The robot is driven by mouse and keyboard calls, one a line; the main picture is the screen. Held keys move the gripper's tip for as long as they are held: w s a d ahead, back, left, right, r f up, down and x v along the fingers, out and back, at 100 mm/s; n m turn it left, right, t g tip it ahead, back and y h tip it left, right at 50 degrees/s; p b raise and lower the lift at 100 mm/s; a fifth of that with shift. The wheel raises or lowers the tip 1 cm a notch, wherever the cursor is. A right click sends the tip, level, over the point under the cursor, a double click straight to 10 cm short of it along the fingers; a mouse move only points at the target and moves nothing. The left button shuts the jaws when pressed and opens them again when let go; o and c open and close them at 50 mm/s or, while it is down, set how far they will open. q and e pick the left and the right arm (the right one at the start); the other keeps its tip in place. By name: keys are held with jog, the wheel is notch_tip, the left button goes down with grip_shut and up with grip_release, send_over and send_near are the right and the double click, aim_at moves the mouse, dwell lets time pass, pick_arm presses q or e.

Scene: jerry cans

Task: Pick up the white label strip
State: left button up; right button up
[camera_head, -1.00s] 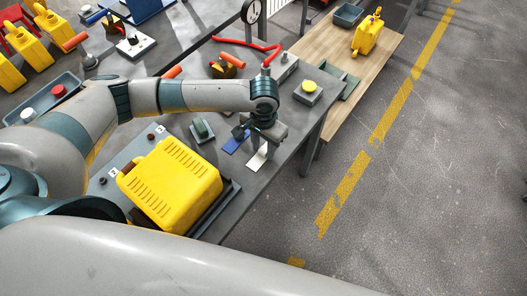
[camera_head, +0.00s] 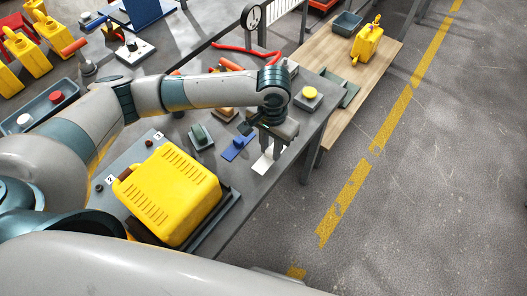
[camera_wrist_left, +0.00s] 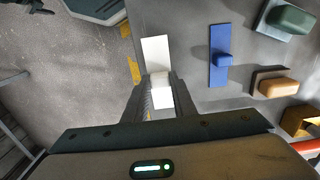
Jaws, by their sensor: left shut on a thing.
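The white label strip (camera_head: 262,166) is a thin flat piece with a small raised white block, near the front edge of the grey table. It also shows in the left wrist view (camera_wrist_left: 155,50), its flat part reaching out beyond the fingertips. My left gripper (camera_head: 271,150) points down over the strip. In the left wrist view the fingers (camera_wrist_left: 158,88) are shut on the strip's raised block, one on each side. I cannot tell whether the strip is clear of the table top. My right gripper is not in view.
A blue strip with a knob (camera_head: 238,148) lies just left of the white one. A green-topped block (camera_head: 200,136) and a yellow button box (camera_head: 308,97) are close by. Floor lies beyond the table edge.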

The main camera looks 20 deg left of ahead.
pick_arm(q)
jog(key=s+d+r+b, duration=0.2)
jog(key=d+r, duration=0.3)
jog(key=d, duration=0.4)
jog(key=shift+r, duration=0.3)
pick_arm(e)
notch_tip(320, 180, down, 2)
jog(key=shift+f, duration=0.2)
pick_arm(q)
notch_tip(320, 180, up, 3)
jog(key=n, duration=0.2)
send_over(266, 160)
jog(key=s+a+r+n, duration=0.2)
jog(key=a+r, duration=0.2)
jog(key=a, duration=0.3)
jog(key=shift+s+a+b, duration=0.25)
jog(key=shift+a+b, duration=0.1)
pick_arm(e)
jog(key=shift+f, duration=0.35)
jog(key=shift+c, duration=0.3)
